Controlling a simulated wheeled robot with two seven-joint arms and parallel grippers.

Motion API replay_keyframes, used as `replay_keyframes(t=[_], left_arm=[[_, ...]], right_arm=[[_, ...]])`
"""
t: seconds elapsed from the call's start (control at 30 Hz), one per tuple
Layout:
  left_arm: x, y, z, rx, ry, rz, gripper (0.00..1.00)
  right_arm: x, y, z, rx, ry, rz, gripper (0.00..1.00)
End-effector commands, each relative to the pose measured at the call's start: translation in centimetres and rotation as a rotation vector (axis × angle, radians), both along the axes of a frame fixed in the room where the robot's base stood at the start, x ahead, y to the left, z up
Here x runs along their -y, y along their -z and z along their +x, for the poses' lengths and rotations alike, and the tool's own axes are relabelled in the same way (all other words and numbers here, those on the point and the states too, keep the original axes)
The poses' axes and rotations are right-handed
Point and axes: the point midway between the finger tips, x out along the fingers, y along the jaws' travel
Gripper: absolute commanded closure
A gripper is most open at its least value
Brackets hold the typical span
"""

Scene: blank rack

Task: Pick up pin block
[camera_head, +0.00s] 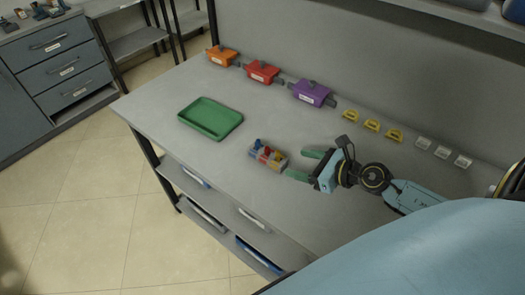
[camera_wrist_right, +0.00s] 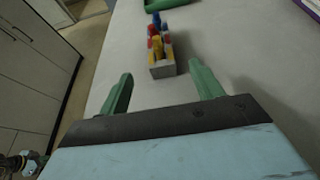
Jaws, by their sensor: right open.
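The pin block (camera_head: 268,155) is a small grey block with blue, red and yellow pins, standing on the table near its front edge. It also shows in the right wrist view (camera_wrist_right: 162,69), ahead of the fingertips and roughly between their lines. My right gripper (camera_head: 303,164) is open, with its green fingers just right of the block and pointing towards it. In the right wrist view the gripper (camera_wrist_right: 162,80) has nothing between its fingers, and the block looks apart from them. My left gripper is not in view.
A green tray (camera_head: 211,134) lies left of the block. Orange (camera_head: 222,56), red (camera_head: 262,72) and purple (camera_head: 312,93) boxes line the back, with yellow pieces (camera_head: 371,124) and white pieces (camera_head: 441,152) further right.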

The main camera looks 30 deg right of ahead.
Motion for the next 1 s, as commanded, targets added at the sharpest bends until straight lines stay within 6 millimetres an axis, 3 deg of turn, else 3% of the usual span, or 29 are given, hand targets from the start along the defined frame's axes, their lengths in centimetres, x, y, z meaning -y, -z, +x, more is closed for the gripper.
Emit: replay_keyframes(t=[0.1,0.27,0.63,1.0], left_arm=[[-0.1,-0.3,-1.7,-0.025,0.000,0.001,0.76],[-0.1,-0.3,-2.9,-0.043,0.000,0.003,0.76],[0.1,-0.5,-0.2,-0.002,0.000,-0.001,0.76],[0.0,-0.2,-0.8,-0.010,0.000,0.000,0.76]], right_arm=[[-0.8,0.5,1.8,0.002,0.001,0.004,0.35],[-1.8,1.5,3.9,0.003,0.000,0.004,0.35],[-3.0,2.7,6.4,0.000,0.000,0.002,0.35],[-4.6,4.0,10.3,0.000,-0.001,0.003,0.35]])
